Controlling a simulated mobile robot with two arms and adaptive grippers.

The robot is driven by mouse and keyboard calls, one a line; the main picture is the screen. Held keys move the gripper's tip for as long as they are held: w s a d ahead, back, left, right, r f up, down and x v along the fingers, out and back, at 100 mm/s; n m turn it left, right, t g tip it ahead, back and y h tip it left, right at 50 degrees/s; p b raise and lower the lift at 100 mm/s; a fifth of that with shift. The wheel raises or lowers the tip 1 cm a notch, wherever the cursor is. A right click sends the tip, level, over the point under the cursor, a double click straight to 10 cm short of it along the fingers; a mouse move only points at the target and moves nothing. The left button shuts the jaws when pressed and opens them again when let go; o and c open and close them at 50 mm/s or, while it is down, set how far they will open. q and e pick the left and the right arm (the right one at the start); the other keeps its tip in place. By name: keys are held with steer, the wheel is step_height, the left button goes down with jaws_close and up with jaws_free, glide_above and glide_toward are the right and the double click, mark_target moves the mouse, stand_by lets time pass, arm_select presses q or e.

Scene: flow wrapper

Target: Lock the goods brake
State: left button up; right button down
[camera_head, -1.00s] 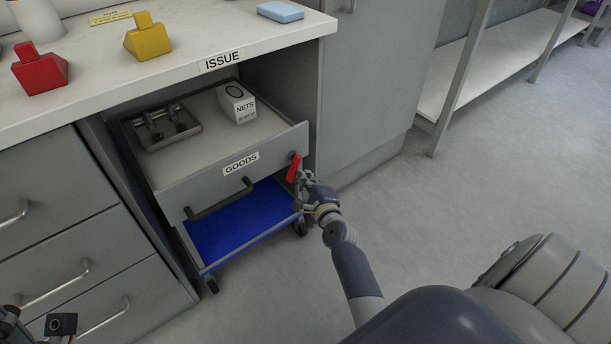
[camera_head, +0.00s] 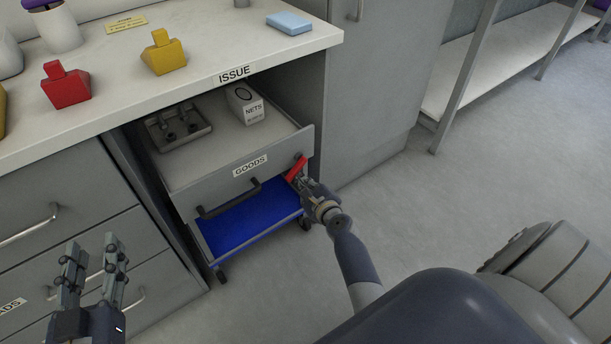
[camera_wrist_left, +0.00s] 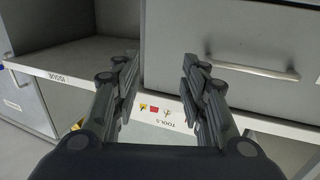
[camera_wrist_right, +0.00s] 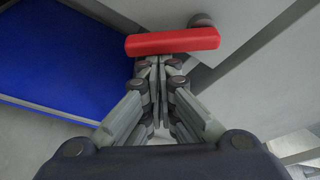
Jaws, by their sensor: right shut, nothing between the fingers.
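The goods brake is a red lever (camera_head: 296,169) on a round pivot at the right end of the GOODS cart's front (camera_head: 225,182). In the head view it slants, its lower end to the left. In the right wrist view the lever (camera_wrist_right: 172,41) lies almost level across the picture, its pivot behind its right part. My right gripper (camera_head: 301,182) is shut and empty. Its fingertips (camera_wrist_right: 160,62) are right at the lever's edge; I cannot tell whether they touch. My left gripper (camera_head: 93,254) is open and empty in front of the drawers, far from the lever.
The cart stands under the ISSUE counter (camera_head: 215,88), carrying a NETS box (camera_head: 245,104) and a grey tray (camera_head: 160,140), with a blue lower shelf (camera_head: 245,222). Drawers (camera_head: 50,190) stand at left, a cabinet (camera_head: 370,100) at right. The floor at right is clear.

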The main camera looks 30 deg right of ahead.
mark_target(292, 178)
arm_select(q)
steer(key=s+a+f+g+y+p, duration=0.3)
steer(key=s+a+f+g+p, duration=0.15)
steer(key=s+f+g, duration=0.85)
steer(key=s+a+f+p, duration=0.2)
steer(key=s+a, duration=0.1)
steer(key=s, duration=0.2)
arm_select(e)
steer(key=a+r+m+y, duration=0.1)
steer(key=m, duration=0.1)
steer(key=a+r+m+y, duration=0.1)
steer(key=m, duration=0.1)
steer(key=shift+a+m+g, duration=0.15)
steer(key=shift+m+g, duration=0.15)
steer(key=shift+y+p, duration=0.35)
steer(key=shift+y, duration=0.05)
steer(key=shift+a+r+m+p, duration=0.2)
steer(key=shift+m+p, duration=0.35)
steer(key=shift+m, duration=0.05)
arm_select(q)
step_height(292, 178, down, 6)
steer(key=w+g, duration=0.1)
steer(key=shift+w+d+n+y, duration=0.3)
steer(key=shift+d+n+y, duration=0.1)
arm_select(e)
steer(key=shift+y, duration=0.3)
arm_select(q)
steer(key=shift+f, duration=0.1)
